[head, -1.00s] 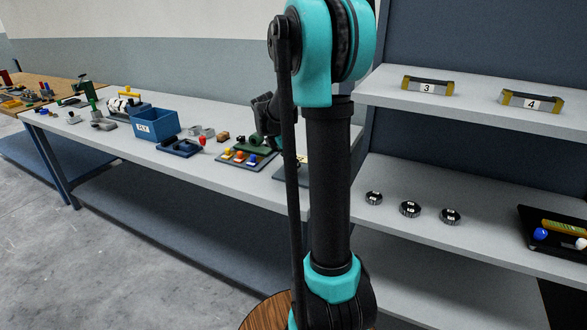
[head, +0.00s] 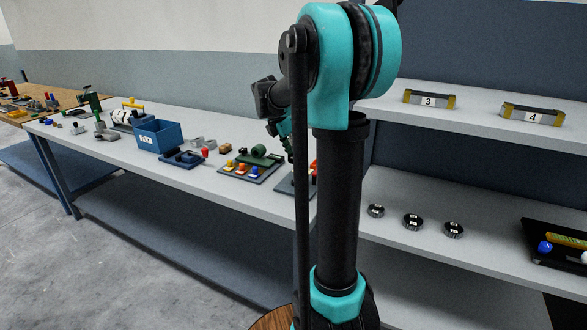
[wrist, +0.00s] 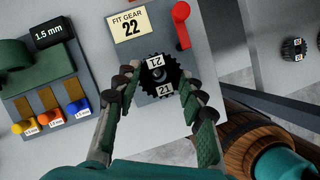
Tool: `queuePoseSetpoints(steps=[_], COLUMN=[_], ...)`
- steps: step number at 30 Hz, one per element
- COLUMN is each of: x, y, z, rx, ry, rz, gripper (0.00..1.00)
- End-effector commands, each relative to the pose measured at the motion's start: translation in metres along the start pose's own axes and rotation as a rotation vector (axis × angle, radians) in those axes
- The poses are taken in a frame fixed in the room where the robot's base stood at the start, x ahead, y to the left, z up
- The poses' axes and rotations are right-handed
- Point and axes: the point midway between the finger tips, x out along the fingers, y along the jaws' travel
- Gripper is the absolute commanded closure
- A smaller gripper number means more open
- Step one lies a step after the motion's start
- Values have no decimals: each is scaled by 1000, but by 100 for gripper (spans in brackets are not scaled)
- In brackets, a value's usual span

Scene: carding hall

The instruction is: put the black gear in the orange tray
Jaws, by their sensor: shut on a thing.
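A black toothed gear with white "21" labels (wrist: 159,75) sits between the fingertips of my gripper (wrist: 158,82) in the wrist view. My gripper is shut on the gear's sides. The gear is over a grey plate with a "FIT GEAR 22" card; the wrist view does not settle how high above it. In the head view my gripper (head: 284,127) is over the bench, partly behind my arm, and the held gear cannot be made out. I see no orange tray in either view.
A red lever (wrist: 181,25) stands close to the gear. A "1.5 mm" fixture (wrist: 45,75) with coloured knobs lies left. Three dark gears (head: 412,222) lie on the right shelf beside a black tray (head: 543,259). A blue bin (head: 160,137) stands farther along the bench.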

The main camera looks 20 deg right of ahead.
Motion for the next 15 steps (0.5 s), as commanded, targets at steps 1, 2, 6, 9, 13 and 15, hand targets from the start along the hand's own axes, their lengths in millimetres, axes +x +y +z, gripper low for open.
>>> queuePoseSetpoints(steps=[1,2,6,9,13,15], x=[-15,-23,-56,-75,-92,-98], y=[0,0,0,0,0,0], z=[6,10,23,31,38,41], rx=[0,0,0,0,0,0], ry=[0,0,0,0,0,0], rz=[0,0,0,0,0,0], gripper=[94,94,94,94,94,94])
